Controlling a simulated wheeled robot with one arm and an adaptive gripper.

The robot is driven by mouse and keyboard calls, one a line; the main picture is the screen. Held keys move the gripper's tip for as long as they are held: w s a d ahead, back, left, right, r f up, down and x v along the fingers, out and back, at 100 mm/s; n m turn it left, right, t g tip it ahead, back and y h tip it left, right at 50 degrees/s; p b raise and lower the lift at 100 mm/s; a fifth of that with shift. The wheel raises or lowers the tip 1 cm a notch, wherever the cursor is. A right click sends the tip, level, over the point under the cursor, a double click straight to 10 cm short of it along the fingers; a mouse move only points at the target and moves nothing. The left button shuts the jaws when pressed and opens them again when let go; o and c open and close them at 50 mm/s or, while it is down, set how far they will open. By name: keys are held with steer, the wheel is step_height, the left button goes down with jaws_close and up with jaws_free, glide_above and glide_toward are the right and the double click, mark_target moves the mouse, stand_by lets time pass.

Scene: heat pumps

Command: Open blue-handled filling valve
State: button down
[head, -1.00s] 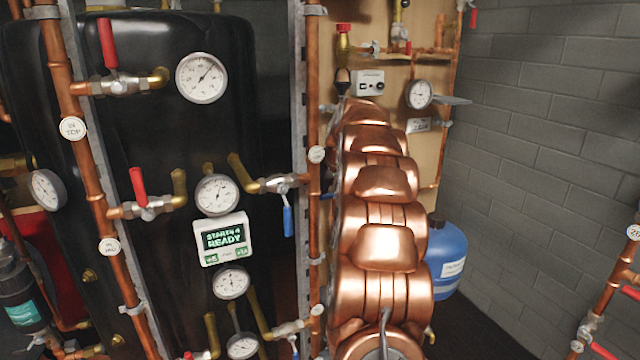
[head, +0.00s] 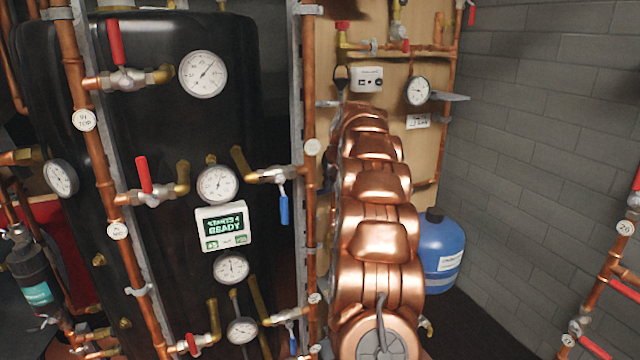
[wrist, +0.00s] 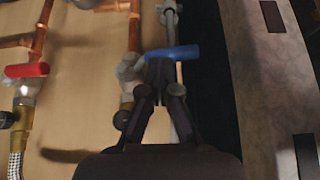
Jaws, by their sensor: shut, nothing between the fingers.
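In the wrist view a blue lever handle (wrist: 184,52) lies roughly level, pointing right from a silver valve body (wrist: 130,68) on a copper pipe. My gripper (wrist: 160,66) is shut and empty, its dark fingertips just below the handle's left part and overlapping it in the picture. I cannot tell if they touch. In the head view my copper-coloured arm reaches towards the wooden panel (head: 405,150), and I cannot make out the gripper there. Another blue handle (head: 284,208) hangs down from a valve in front of the black tank (head: 230,130).
A red-handled valve (wrist: 25,71) with a braided hose is left of the blue one. A grey slotted post (wrist: 270,80) stands close at right. In the head view are a gauge (head: 418,90), a blue vessel (head: 442,252) right of my arm, and a brick wall (head: 550,150).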

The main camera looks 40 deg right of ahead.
steer(key=shift+w+a, duration=0.7)
steer(key=shift+a, duration=0.3)
steer(key=shift+w+r+p, duration=0.15)
steer(key=shift+r+p, duration=0.15)
steer(key=shift+r, duration=0.25)
steer(key=r, duration=0.1)
steer(key=r+p, duration=0.2)
steer(key=shift+w+d+r, duration=0.2)
steer(key=shift+w+r, duration=0.05)
steer(key=shift+r, duration=0.05)
steer(key=a+b+v, duration=0.1)
steer(key=b+v, duration=0.1)
steer(key=v, duration=0.7)
steer(key=shift+s+b, duration=0.25)
steer(key=shift+b, duration=0.15)
